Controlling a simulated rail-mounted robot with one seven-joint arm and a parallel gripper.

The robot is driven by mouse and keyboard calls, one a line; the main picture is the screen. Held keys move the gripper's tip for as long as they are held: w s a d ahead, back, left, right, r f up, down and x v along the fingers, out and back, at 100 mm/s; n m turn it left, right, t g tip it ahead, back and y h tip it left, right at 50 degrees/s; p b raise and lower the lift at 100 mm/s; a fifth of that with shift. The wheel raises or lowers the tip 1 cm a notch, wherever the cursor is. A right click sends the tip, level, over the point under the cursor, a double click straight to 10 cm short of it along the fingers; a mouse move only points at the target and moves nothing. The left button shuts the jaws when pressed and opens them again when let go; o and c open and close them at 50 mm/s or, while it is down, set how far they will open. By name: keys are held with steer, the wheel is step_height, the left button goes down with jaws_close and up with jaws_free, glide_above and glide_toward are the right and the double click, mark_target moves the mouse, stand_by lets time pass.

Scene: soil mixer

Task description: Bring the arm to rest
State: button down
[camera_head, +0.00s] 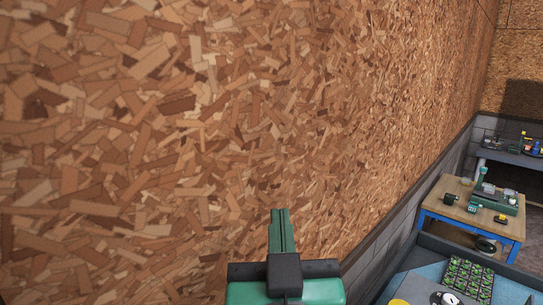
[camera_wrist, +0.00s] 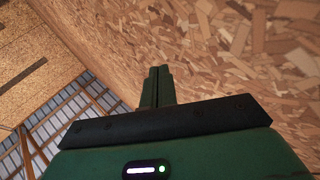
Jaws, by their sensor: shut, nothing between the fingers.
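My gripper (camera_head: 280,212) shows at the bottom middle of the head view, with its green fingers pointing up the picture. The two fingers lie side by side against each other, and nothing is between them. In the wrist view my gripper (camera_wrist: 158,72) also has its fingers together and empty. Behind it is a wood-chip board wall (camera_head: 190,130). The gripper is raised, apart from the tables at the lower right. I cannot tell how far its tips are from the wall.
At the right stands a blue-framed workbench (camera_head: 440,205) with a green machine (camera_head: 495,200) and small items on it. Nearer, a plant tray (camera_head: 467,275) sits on a surface at the lower right. A shelf (camera_head: 510,154) is at the far right. A ceiling (camera_wrist: 75,125) shows in the wrist view.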

steer(key=s+a+r+t+p, duration=0.1)
steer(key=s+r+t+p, duration=0.3)
steer(key=s+r, duration=0.8)
step_height(320, 180, up, 23)
steer(key=p, duration=2.4)
steer(key=shift+a+m, duration=0.25)
steer(key=shift+m, duration=0.15)
steer(key=shift+s, duration=0.15)
